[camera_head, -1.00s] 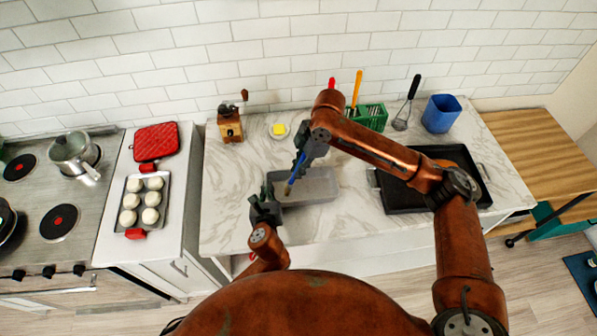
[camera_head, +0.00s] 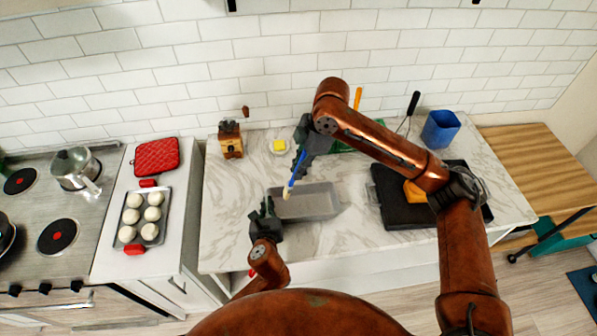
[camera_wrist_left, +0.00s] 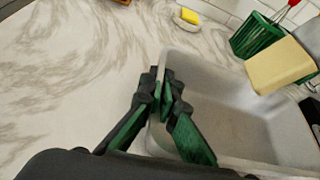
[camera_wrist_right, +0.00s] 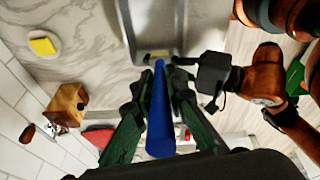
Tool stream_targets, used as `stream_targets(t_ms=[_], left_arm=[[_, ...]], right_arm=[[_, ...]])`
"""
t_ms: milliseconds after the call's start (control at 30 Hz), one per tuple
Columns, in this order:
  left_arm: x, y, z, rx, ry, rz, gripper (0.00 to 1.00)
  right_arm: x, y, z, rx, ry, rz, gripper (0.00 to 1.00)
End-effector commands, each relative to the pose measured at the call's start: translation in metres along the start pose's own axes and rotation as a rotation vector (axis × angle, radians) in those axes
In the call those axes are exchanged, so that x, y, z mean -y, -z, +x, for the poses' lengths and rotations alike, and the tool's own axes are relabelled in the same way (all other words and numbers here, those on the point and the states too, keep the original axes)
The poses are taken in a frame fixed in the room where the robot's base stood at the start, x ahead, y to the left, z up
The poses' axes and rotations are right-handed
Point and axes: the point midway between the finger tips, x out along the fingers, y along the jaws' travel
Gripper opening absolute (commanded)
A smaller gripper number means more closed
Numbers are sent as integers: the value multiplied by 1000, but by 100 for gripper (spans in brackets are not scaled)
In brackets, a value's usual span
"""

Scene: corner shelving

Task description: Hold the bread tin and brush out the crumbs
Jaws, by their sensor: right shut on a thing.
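The grey rectangular bread tin (camera_head: 318,199) lies on the marble counter; it fills the right of the left wrist view (camera_wrist_left: 235,115). My left gripper (camera_head: 266,212) is at its left end, with fingers closed on either side of the end wall (camera_wrist_left: 162,92). My right gripper (camera_head: 303,145) is shut on the blue handle of a brush (camera_head: 298,166) and holds it above the tin's far left corner, handle tilted, pale bristles down. The blue handle lies between the fingers in the right wrist view (camera_wrist_right: 160,115). I cannot make out crumbs inside the tin.
A black tray (camera_head: 400,205) with an orange item lies right of the tin. Behind stand a wooden grinder (camera_head: 231,143), a yellow block on a dish (camera_head: 279,146), a green rack (camera_head: 372,125) and a blue container (camera_head: 440,130). The counter left of the tin is clear.

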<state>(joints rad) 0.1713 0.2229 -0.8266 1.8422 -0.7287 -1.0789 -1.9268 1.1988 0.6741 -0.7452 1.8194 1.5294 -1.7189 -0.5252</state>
Motion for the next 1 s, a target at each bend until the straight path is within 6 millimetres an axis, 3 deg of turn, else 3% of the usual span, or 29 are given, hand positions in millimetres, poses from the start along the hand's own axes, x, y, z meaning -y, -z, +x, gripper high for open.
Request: stream_targets(t_ms=[367,700,1000], left_arm=[[0,0,0,0,0,0,0],[0,0,0,0,0,0,24],[0,0,-1,0,0,0,25]], right_arm=[[0,0,0,0,0,0,0],[0,0,0,0,0,0,0],[0,0,0,0,0,0,0]])
